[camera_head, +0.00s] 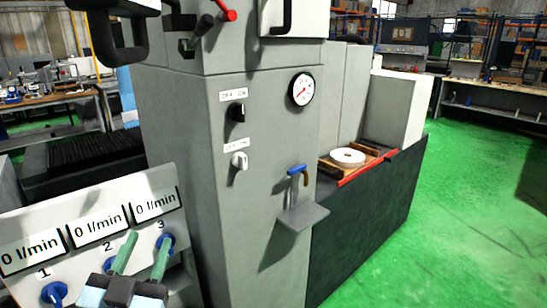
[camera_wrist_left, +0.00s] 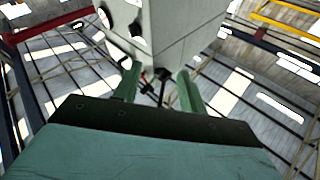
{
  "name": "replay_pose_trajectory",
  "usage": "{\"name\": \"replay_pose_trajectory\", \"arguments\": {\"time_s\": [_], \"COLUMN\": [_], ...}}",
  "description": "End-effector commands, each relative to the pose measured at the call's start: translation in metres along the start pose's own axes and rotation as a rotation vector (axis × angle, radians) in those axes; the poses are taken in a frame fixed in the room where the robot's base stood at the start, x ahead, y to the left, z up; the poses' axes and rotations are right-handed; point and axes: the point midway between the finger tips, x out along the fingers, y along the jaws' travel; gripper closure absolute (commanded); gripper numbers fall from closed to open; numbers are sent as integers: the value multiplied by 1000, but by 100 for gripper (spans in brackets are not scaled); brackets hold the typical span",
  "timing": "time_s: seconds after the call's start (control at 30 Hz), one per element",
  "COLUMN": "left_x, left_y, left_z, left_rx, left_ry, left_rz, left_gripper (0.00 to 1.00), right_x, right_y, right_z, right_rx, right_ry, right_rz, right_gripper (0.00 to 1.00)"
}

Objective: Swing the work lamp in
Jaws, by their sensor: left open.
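I cannot pick out the work lamp with certainty in either view. The grey grinder housing (camera_head: 260,150) stands in the middle of the head view and carries black levers, one with a red knob (camera_head: 228,14), near its top. My left gripper (camera_head: 147,240) is low at the left, in front of the slanted flow panel (camera_head: 90,225). Its two green fingers point up, apart and with nothing held between them. In the left wrist view the open fingers (camera_wrist_left: 158,75) frame the grey housing (camera_wrist_left: 165,35) and dark levers beyond.
The flow panel has blue knobs close to the left fingers. A round gauge (camera_head: 302,89), two switches and a small grey shelf (camera_head: 302,216) with a blue-topped tap are on the housing. A white disc (camera_head: 348,156) lies further right. Green floor (camera_head: 465,215) is clear at right.

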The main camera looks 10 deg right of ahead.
Motion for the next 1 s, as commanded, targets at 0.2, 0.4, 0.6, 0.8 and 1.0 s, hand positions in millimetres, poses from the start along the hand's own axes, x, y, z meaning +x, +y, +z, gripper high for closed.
{"name": "replay_pose_trajectory", "arguments": {"time_s": [0.2, 0.4, 0.6, 0.8, 1.0], "left_x": [12, 8, 27, 65, 100], "left_y": [-28, -35, -38, -42, -45], "left_z": [-163, -208, -221, -241, -258], "left_rx": [22, 33, 33, 32, 32], "left_ry": [351, 468, 476, 475, 473], "left_rz": [-69, -95, -97, -97, -96], "left_gripper": [59, 59, 59, 59, 59], "right_x": [-39, -46, -55, -72, -85], "right_y": [-11, -15, -14, -14, -13], "right_z": [33, 46, 45, 43, 42], "right_rx": [-7, -10, -11, -10, -10], "right_ry": [-21, -26, -26, -26, -26], "right_rz": [-16, -22, -22, -22, -22], "right_gripper": [39, 39, 39, 39, 39]}}
